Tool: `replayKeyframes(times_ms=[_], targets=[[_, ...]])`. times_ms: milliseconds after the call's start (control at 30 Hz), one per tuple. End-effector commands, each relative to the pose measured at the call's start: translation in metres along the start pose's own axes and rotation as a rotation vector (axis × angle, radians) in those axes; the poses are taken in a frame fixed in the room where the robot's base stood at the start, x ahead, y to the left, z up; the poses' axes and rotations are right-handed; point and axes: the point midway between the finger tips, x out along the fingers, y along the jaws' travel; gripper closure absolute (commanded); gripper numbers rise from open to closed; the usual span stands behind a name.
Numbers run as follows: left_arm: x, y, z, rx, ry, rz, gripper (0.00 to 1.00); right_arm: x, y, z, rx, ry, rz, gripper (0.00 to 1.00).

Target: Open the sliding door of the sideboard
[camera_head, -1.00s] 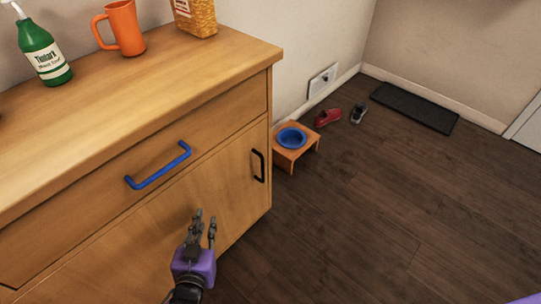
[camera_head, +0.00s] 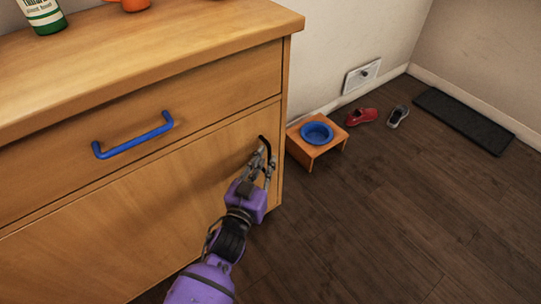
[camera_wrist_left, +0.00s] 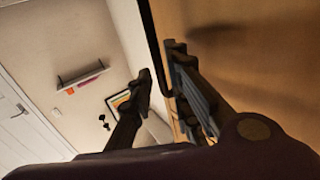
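The wooden sideboard (camera_head: 205,30) fills the left of the head view. Its lower front is a wide wooden door panel (camera_head: 120,235) with a black upright handle (camera_head: 265,141) near the right edge. The panel looks closed. My left gripper (camera_head: 264,160) is at this handle and hides its lower part. In the left wrist view, the two fingers of the gripper (camera_wrist_left: 163,85) stand apart, with the dark bar of the handle (camera_wrist_left: 154,45) between them. I cannot tell whether either finger touches it. My right gripper is not in view.
A drawer with a blue handle (camera_head: 133,136) is above the panel. A green bottle (camera_head: 44,14) and an orange mug (camera_head: 134,4) stand on top. A small wooden stand (camera_head: 313,150) with a blue bowl (camera_head: 317,131) is just right of the sideboard.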

Motion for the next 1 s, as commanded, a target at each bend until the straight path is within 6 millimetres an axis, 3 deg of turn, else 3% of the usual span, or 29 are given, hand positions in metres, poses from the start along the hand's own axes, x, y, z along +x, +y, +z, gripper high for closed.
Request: replayKeyframes(times_ms=[100, 300, 567, 700, 1000], targets=[[0.017, 0.0, 0.002, 0.0, -0.001, 0.0, 0.83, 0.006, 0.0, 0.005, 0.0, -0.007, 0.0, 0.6], [0.031, 0.0, 0.001, 0.001, -0.002, -0.001, 0.83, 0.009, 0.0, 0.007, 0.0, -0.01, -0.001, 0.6], [0.032, 0.0, 0.001, 0.001, -0.002, -0.001, 0.84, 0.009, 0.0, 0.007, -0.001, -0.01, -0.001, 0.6], [0.031, 0.0, 0.001, 0.001, -0.002, -0.001, 1.0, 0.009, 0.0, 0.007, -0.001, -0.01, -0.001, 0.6], [0.031, 0.0, 0.001, 0.001, -0.001, -0.001, 1.0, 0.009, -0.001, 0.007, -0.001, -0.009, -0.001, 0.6]])
